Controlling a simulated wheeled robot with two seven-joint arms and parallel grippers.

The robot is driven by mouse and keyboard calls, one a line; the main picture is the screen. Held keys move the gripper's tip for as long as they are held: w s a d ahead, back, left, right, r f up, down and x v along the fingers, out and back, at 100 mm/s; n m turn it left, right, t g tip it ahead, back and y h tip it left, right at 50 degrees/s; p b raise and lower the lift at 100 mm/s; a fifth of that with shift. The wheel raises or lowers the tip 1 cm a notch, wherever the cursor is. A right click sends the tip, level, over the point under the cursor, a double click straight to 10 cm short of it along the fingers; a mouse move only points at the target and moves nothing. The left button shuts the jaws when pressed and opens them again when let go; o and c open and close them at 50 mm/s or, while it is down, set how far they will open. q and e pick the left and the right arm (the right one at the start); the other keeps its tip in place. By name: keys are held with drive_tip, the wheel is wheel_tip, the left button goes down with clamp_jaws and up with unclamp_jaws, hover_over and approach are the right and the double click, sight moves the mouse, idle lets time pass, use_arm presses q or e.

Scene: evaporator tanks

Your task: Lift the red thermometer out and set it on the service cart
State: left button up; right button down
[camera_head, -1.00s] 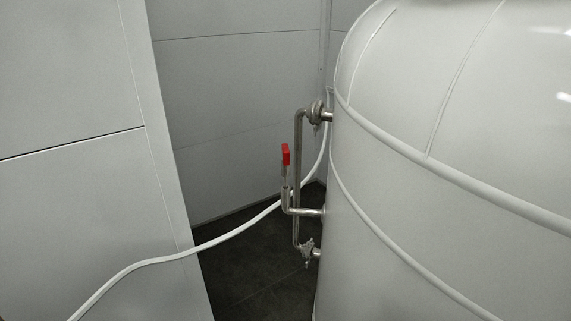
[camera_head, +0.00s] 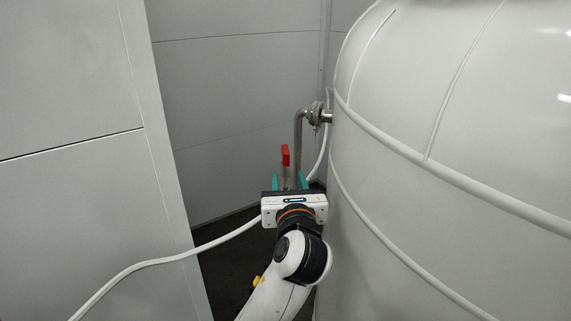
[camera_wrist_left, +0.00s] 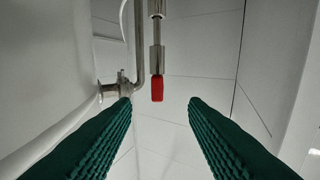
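The red thermometer (camera_head: 285,155) has a red block-shaped head on a thin metal stem and stands upright beside the tank's bent metal pipe. My left gripper (camera_head: 290,182) is in front of it, with its two teal fingers spread and the stem appearing between them. In the left wrist view the red head (camera_wrist_left: 157,88) hangs downward in the picture, ahead of the gap between the open green fingers (camera_wrist_left: 160,101). Nothing is held. The gripper body hides the lower stem and its socket in the head view. My right gripper and the service cart are not in view.
A large pale tank (camera_head: 440,200) fills the right side, close to my left gripper. A metal pipe (camera_head: 298,135) rises just behind the gripper. A white hose (camera_head: 150,262) runs across the lower left. Grey wall panels (camera_head: 70,210) stand at left.

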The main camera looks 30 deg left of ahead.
sight(286, 161)
use_arm(q)
drive_tip(key=p+x, duration=0.1)
drive_tip(key=x, duration=0.5)
drive_tip(key=p+x, duration=0.1)
drive_tip(key=x, duration=0.4)
drive_tip(key=shift+w+f+p, duration=0.15)
drive_tip(key=shift+w+p, duration=0.2)
drive_tip(key=shift+s, duration=0.1)
clamp_jaws()
